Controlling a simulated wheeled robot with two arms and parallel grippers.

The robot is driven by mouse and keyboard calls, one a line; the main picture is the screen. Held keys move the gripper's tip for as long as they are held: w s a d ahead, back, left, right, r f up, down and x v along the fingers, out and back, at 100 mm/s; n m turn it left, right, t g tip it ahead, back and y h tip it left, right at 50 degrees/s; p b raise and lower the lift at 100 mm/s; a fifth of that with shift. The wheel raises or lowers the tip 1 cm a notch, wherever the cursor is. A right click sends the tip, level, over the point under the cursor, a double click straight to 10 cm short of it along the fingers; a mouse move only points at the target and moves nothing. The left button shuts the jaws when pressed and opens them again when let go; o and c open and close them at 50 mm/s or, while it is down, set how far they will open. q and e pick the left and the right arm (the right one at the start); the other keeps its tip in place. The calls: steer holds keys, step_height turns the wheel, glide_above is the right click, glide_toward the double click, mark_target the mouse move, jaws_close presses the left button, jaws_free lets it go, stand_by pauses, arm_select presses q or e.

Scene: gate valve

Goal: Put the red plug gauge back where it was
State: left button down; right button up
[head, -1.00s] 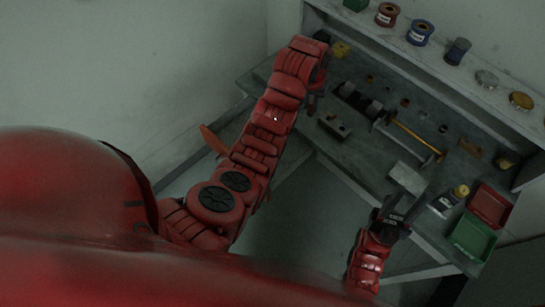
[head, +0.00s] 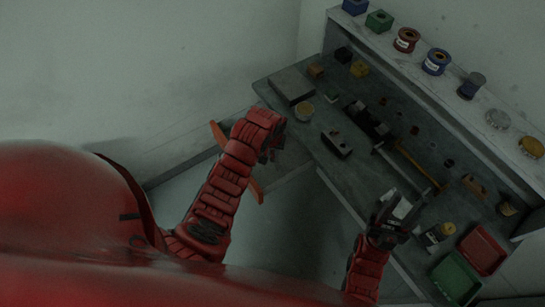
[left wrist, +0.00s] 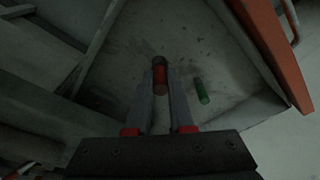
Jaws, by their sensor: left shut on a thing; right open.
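The red plug gauge (left wrist: 160,76), a short red cylinder with dark ends, is between the fingertips of my left gripper (left wrist: 161,84) in the left wrist view. The fingers are shut on it. In the head view my left gripper (head: 270,152) is beside the front-left edge of the bench; the gauge cannot be made out there. A green cylinder (left wrist: 202,91) is on the pale surface below, right of the held gauge in the left wrist view. My right gripper (head: 391,211) is open and empty over the front right part of the bench.
The bench (head: 310,155) holds a dark vise-like block (head: 337,144), a brass-coloured rod (head: 415,163), and red (head: 483,250) and green (head: 455,280) bins. Spools line the shelf (head: 395,55) behind. An orange bar (left wrist: 267,42) runs close by at the right of the left wrist view.

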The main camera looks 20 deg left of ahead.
mark_target(273, 158)
arm_select(q)
steer(key=shift+d+f+p, duration=0.1)
steer(key=shift+f+p, duration=0.2)
steer(key=shift+f, duration=0.2)
step_height(273, 158, down, 3)
steer(key=shift+s+r+p, duration=0.1)
steer(key=shift+r+p, duration=0.05)
steer(key=shift+p, duration=0.35)
steer(key=shift+f, duration=0.25)
steer(key=c, duration=0.8)
jaws_free()
steer(key=shift+r, duration=0.1)
